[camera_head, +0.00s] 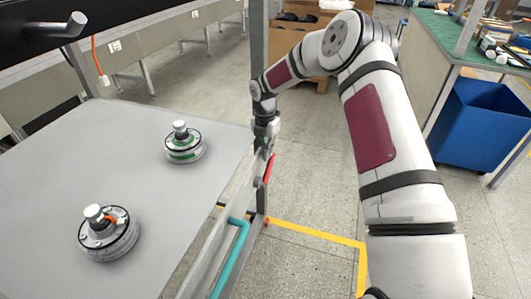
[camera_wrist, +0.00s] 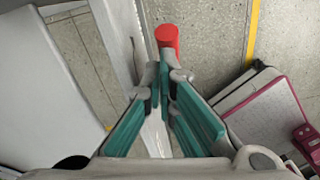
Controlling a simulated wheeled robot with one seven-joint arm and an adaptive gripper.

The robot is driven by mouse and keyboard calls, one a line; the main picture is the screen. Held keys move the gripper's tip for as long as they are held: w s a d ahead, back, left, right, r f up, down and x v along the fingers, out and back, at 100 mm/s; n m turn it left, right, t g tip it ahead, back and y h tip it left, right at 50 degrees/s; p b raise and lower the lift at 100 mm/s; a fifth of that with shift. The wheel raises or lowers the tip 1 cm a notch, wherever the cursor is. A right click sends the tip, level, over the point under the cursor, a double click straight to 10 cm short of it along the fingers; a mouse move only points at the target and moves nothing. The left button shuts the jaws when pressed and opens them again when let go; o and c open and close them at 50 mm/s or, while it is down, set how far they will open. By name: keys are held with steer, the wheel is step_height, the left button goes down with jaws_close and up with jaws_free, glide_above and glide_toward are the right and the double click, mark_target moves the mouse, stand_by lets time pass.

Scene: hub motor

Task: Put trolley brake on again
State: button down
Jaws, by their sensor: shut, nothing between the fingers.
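The trolley brake shows as a red lever (camera_head: 269,168) at the right side of the trolley (camera_head: 120,130), by its upright post. In the wrist view the red end of the lever (camera_wrist: 167,38) lies just beyond my fingertips. My gripper (camera_head: 266,147) is at the trolley's edge, close above the lever. In the wrist view my gripper (camera_wrist: 164,80) has its teal fingers drawn together with nothing held. Whether the fingertips touch the lever cannot be told. The lower part of the lever is hidden by the fingers in the wrist view.
Two hub motors (camera_head: 185,143) (camera_head: 109,233) stand on the trolley's grey top. A teal handle (camera_head: 232,255) runs along the trolley's near right side. A blue bin (camera_head: 485,122) stands under a green-topped bench (camera_head: 465,38) at right. Floor with yellow tape (camera_head: 315,232) is clear between.

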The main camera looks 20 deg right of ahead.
steer(key=shift+w+d+f, duration=0.15)
steer(key=shift+w+f, duration=0.1)
steer(key=shift+f, duration=0.05)
stand_by(0.5)
step_height(320, 180, up, 12)
steer(key=shift+w, duration=0.35)
stand_by(0.4)
